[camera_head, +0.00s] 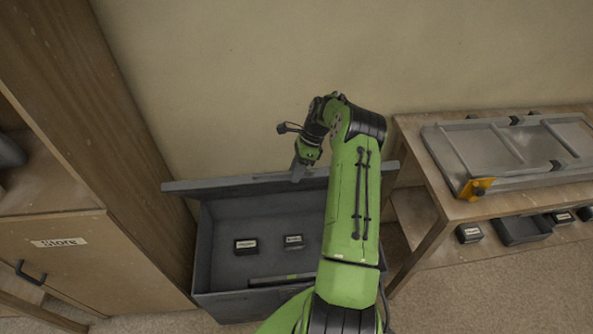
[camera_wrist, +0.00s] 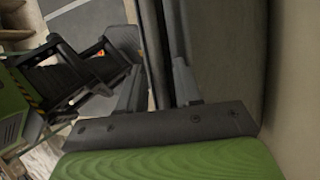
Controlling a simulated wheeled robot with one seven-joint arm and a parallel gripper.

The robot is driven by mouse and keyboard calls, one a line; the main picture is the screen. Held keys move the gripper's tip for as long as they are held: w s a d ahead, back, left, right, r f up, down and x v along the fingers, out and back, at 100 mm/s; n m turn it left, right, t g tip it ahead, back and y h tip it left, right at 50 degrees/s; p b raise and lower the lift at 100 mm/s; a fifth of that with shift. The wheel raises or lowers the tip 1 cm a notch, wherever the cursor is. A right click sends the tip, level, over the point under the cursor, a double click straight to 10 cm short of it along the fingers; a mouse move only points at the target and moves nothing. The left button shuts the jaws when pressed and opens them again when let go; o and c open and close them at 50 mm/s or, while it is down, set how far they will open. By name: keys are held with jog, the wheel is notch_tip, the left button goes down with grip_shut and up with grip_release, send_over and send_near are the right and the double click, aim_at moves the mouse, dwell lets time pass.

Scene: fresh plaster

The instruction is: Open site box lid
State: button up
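The grey site box (camera_head: 222,232) stands on the floor below the wall, and its inside shows from above. Its lid (camera_head: 232,185) is raised at the back, seen nearly edge-on, close to the wall. My gripper (camera_head: 298,174) is at the lid's upper edge, right of its middle. In the wrist view, my gripper's two fingers (camera_wrist: 158,88) stand on either side of the dark lid (camera_wrist: 160,25) and appear shut on it. My arm hides the box's right part.
Inside the box are two small labelled dark blocks (camera_head: 245,247) (camera_head: 293,241) and a long flat item (camera_head: 282,280). A wooden cabinet (camera_head: 70,232) marked "Store" stands close on the left. A wooden bench (camera_head: 437,190) stands on the right with a grey metal frame (camera_head: 455,160).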

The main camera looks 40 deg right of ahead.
jog(key=shift+a, duration=0.1)
dwell(0.5)
jog(key=shift+r, duration=0.15)
jog(key=p+v, duration=0.2)
jog(key=v, duration=1.3)
jog(key=shift+r+p, duration=0.25)
jog(key=shift+p, duration=0.1)
